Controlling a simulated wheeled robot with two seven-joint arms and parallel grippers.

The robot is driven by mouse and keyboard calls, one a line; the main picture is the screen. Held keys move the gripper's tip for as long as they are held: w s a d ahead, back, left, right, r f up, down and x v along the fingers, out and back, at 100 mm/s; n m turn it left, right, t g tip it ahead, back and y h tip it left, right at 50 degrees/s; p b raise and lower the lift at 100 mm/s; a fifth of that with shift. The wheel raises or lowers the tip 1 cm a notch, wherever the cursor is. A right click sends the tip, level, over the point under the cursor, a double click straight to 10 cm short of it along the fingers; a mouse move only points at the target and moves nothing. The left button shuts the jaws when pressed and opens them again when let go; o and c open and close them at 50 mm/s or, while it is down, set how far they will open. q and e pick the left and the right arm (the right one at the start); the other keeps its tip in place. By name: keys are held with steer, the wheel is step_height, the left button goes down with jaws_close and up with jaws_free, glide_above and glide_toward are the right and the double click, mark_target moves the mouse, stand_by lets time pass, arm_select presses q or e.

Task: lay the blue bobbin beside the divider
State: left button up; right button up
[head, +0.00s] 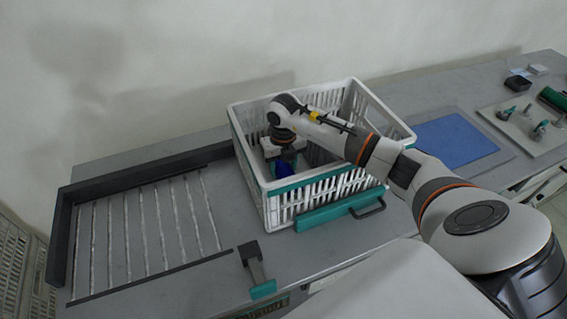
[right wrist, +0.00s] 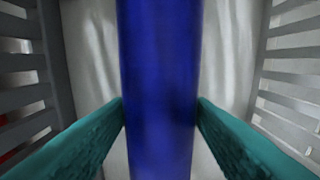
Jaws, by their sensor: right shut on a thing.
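The blue bobbin (head: 284,169) is down inside the white slatted crate (head: 326,190), mostly hidden by my right gripper (head: 284,157) in the head view. In the right wrist view the bobbin (right wrist: 160,60) runs upright through the middle of the picture. The teal fingers of my right gripper (right wrist: 161,108) press on it from both sides. Slatted crate-like walls show to its left and right, with a pale floor behind. I cannot tell which of these, if any, is the divider. I cannot tell whether the bobbin touches the floor. My left gripper is not in view.
A dark-framed rack with pale rods (head: 145,230) lies left of the crate. A small grey and teal bracket (head: 258,272) stands in front. A blue mat (head: 453,140) and a pale board with green-topped pegs (head: 535,125) lie right. The crate walls closely surround my right gripper.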

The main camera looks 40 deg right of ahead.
steer(key=o, duration=1.1)
steer(key=shift+f, duration=0.1)
steer(key=shift+r, duration=0.35)
step_height(320, 180, up, 12)
steer(key=shift+f+b, duration=0.15)
steer(key=shift+b, duration=0.85)
